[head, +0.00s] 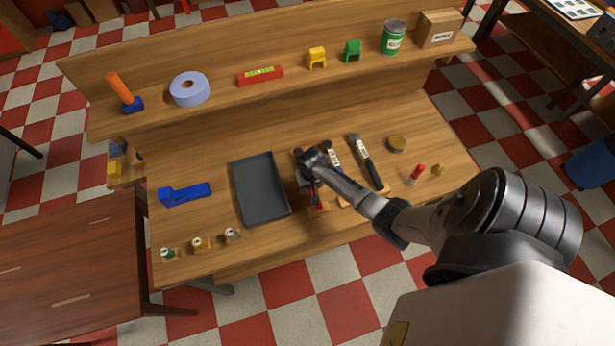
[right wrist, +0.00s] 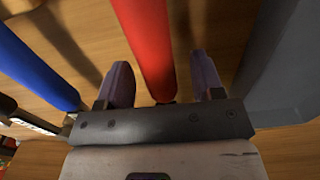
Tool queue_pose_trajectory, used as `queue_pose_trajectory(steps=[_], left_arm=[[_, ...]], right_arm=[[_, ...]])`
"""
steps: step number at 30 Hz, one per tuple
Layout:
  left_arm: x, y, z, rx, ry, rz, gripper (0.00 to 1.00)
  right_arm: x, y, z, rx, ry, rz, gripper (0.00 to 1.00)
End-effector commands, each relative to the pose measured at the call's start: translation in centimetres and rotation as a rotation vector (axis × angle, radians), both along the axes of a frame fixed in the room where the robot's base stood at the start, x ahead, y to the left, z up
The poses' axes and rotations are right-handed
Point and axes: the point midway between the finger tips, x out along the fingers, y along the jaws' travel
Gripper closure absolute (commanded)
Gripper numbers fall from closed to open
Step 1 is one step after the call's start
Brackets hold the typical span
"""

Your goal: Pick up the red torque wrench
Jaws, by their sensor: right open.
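The red torque wrench (head: 318,198) lies on the workbench just right of the dark tray, mostly hidden by my right arm in the head view. In the right wrist view its red handle (right wrist: 148,45) runs between the two fingers. My right gripper (head: 309,172) is over the wrench; in the right wrist view its fingers (right wrist: 160,82) are open, one on each side of the handle, with gaps showing. I cannot tell how far down they reach. My left gripper is not in view.
A blue handle (right wrist: 38,65) lies close to the left in the right wrist view, and the tray (head: 261,188) stands close on the other side. A black-handled tool (head: 367,162) lies farther right. Small cans and a blue tool (head: 185,194) sit left; the shelf (head: 220,103) rises behind.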

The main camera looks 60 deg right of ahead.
Motion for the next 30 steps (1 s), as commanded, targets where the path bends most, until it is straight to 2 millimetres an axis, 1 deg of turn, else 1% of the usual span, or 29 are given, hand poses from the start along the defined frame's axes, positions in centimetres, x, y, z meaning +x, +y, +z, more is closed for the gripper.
queue_pose_trajectory(steps=[1,3,6,15,30], left_arm=[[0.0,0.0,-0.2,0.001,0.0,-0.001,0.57],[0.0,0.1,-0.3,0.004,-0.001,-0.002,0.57],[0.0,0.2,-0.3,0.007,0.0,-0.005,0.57],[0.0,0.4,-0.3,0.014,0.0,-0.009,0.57],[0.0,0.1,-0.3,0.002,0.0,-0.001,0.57]], right_arm=[[0.0,0.0,-0.7,0.001,0.002,0.0,0.39],[0.0,0.0,-1.4,0.0,0.001,0.0,0.39],[0.0,0.0,-2.0,0.0,0.0,0.0,0.39],[0.0,0.0,-2.2,0.0,0.0,0.0,0.39],[-0.1,0.0,-2.2,0.0,0.0,-0.001,0.87]])
